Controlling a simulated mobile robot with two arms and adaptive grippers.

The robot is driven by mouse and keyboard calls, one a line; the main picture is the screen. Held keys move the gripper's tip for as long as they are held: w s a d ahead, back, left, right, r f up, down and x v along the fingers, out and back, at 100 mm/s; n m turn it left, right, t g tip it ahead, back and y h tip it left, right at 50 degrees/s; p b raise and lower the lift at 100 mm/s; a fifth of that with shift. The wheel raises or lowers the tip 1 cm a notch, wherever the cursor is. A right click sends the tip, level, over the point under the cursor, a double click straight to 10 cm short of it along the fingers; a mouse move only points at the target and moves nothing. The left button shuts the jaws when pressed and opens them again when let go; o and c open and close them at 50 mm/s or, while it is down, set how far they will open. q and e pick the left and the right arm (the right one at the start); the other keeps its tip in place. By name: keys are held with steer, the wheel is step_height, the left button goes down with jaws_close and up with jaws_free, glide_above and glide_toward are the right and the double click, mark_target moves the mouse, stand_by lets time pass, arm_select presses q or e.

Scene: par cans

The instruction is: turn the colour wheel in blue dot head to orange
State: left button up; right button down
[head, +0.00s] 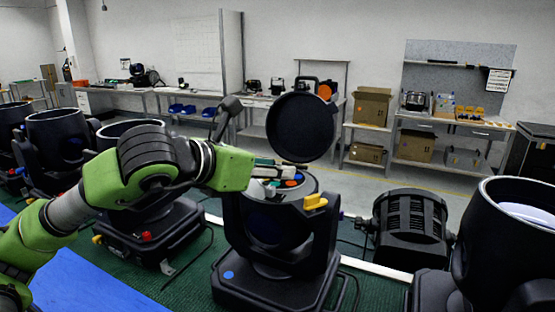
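The blue dot head (262,275) is a black moving light at the middle front, with a blue dot on its base. Its round black lid (301,128) stands open above the body. Inside the open top, part of the colour wheel (291,183) shows, with small blue and orange-red patches. A yellow latch or knob (315,202) sits on the head's right side. My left gripper (276,174) reaches in from the left over the open top, close to the wheel. Its fingertips are small and partly blend with the wheel, so contact and opening are unclear. My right gripper is not in view.
A black par can (408,228) lies to the right, and a large open-topped fixture (510,235) stands at the front right. More black heads (57,140) stand at the left on the green bench surface (195,275). Cables run between them. Shelves and cardboard boxes are far behind.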

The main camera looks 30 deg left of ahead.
arm_select(q)
steer(key=shift+x, duration=0.85)
jaws_close()
steer(key=shift+f, duration=0.1)
